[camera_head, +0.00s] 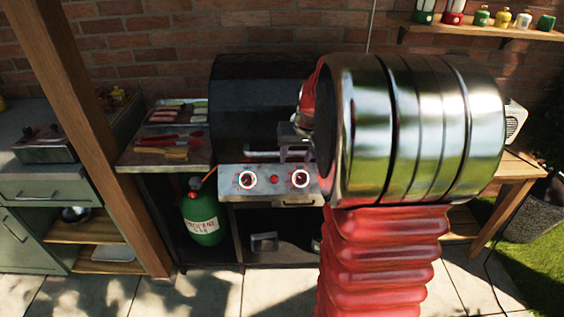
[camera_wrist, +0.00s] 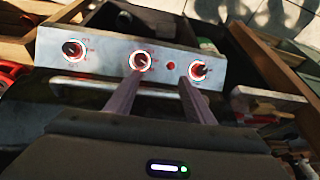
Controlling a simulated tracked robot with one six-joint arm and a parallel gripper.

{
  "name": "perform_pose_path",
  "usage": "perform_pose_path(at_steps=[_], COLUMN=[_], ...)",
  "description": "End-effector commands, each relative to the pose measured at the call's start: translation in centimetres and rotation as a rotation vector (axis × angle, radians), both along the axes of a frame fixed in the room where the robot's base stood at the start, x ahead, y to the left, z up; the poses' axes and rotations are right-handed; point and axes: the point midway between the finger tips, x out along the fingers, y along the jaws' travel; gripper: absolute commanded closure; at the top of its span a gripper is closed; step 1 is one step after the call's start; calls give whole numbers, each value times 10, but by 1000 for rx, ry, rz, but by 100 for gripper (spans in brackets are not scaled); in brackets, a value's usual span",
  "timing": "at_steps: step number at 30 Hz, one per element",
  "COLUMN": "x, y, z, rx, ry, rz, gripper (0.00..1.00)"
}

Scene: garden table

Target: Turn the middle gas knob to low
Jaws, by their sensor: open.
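The steel control panel (camera_head: 228,190) on the grill front shows two red-lit knobs in the head view. The middle knob (camera_head: 300,178) is the right one there; it also shows in the wrist view (camera_wrist: 141,61), where the panel appears turned around. Its pointer setting is too small to read. A left knob (camera_head: 248,179) and a third knob (camera_wrist: 73,48) flank it; the third is hidden by my arm in the head view. My gripper (camera_wrist: 161,78) is open and empty. One fingertip overlaps the middle knob's lower edge in the wrist view; contact cannot be told.
A red button (camera_wrist: 171,66) sits between two knobs. A bar handle (camera_wrist: 100,88) runs beside the panel. The black grill lid (camera_head: 250,105) stands behind. A green gas bottle (camera_head: 203,212) is below left. A side shelf (camera_head: 165,157) holds food and tools. A wooden post (camera_head: 90,130) stands left.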

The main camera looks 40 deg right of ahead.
Motion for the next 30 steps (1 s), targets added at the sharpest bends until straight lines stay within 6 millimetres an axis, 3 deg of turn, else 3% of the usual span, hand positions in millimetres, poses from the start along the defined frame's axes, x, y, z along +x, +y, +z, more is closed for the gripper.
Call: perform_pose_path(at_steps=[3,8,22,30], x=[2,2,3,12], y=[-35,-56,-59,-62], z=[-19,-31,-35,-59], rx=[10,13,13,14], ry=[6,4,4,7], rz=[-46,-72,-74,-74], gripper=[51,51,51,51])
